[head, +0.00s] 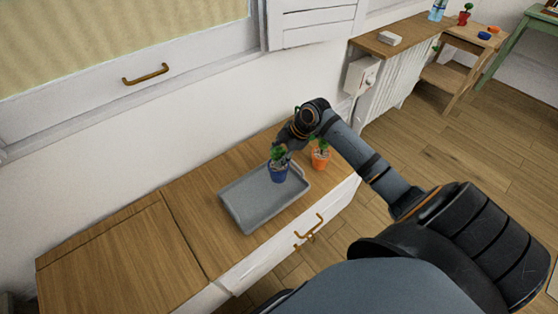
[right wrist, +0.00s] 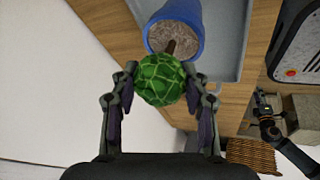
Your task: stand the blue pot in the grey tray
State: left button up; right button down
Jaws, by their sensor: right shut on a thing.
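The blue pot (head: 278,172) holds a small green plant and stands upright at the right part of the grey tray (head: 240,217). In the right wrist view the blue pot (right wrist: 180,20) shows its brown soil, with the tray (right wrist: 229,50) behind it. My right gripper (head: 283,147) is shut on the round green plant (right wrist: 162,80) of this pot, one finger on each side. I cannot tell whether the pot's base touches the tray. A dark arm, apparently my left, shows small in the right wrist view; its jaws are too small to read.
An orange pot (head: 320,157) with a plant stands just right of the tray on the wooden cabinet top (head: 120,262). The cabinet top left of the tray is bare. A white wall rises behind. A radiator shelf (head: 405,36) is farther right.

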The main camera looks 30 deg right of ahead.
aim_at(278, 175)
jog(key=f, duration=0.1)
jog(key=f+b, duration=0.1)
jog(key=f, duration=0.1)
jog(key=shift+w+d+f, duration=0.1)
jog(key=shift+w+d, duration=0.05)
jog(key=shift+w, duration=0.05)
pick_arm(q)
jog(key=shift+w+d+r, duration=0.2)
jog(key=shift+w+r, duration=0.25)
jog(key=shift+r, duration=0.1)
jog(key=shift+w+d+r, duration=0.2)
jog(key=shift+w+r, duration=0.25)
jog(key=shift+r, duration=0.05)
pick_arm(e)
jog(key=shift+f, duration=0.15)
jog(key=shift+f, duration=0.15)
pick_arm(q)
jog(key=shift+w+r, duration=0.1)
pick_arm(e)
jog(key=c, duration=0.7)
grip_release()
